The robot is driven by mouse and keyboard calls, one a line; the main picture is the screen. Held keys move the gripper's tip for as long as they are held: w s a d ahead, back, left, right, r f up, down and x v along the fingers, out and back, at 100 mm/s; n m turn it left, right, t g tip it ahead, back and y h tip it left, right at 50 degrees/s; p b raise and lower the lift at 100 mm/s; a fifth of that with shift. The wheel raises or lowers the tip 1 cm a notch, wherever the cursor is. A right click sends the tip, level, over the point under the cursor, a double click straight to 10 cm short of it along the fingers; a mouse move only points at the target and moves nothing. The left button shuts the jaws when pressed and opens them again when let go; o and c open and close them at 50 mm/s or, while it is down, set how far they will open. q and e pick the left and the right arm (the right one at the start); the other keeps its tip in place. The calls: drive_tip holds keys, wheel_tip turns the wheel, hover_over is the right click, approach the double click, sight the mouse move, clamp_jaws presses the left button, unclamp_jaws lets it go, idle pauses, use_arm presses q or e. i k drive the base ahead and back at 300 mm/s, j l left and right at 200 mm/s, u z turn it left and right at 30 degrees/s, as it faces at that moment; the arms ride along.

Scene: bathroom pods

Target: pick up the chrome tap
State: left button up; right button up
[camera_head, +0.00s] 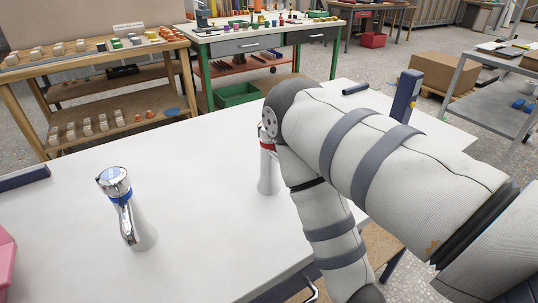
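A chrome tap (134,222) with a blue ring below its head stands upright, slightly tilted in the picture, on the white table (190,195) at the left. A second chrome tap (267,180) with a red ring stands farther right; my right arm hides part of it. I cannot tell whether the arm touches it. My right arm comes in from the right, bends near the second tap and runs down out of the bottom of the picture. Its gripper is not in view. My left arm and gripper are not in view.
Another dark bar (24,178) lies at the left edge. A pink object (5,260) shows at lower left. The table between the taps is clear.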

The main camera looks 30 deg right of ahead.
sight(268, 183)
drive_tip(key=k+l+z, duration=0.25)
drive_tip(key=l+z, duration=0.25)
drive_tip(key=l, duration=0.15)
drive_tip(key=k+l+u, duration=0.15)
drive_tip(key=l, duration=0.2)
drive_tip(key=l+u, duration=0.2)
drive_tip(key=l, duration=0.15)
drive_tip(key=k+l+u, duration=0.15)
drive_tip(key=k+l, duration=0.3)
drive_tip(key=i+j, duration=0.1)
drive_tip(key=i, duration=0.2)
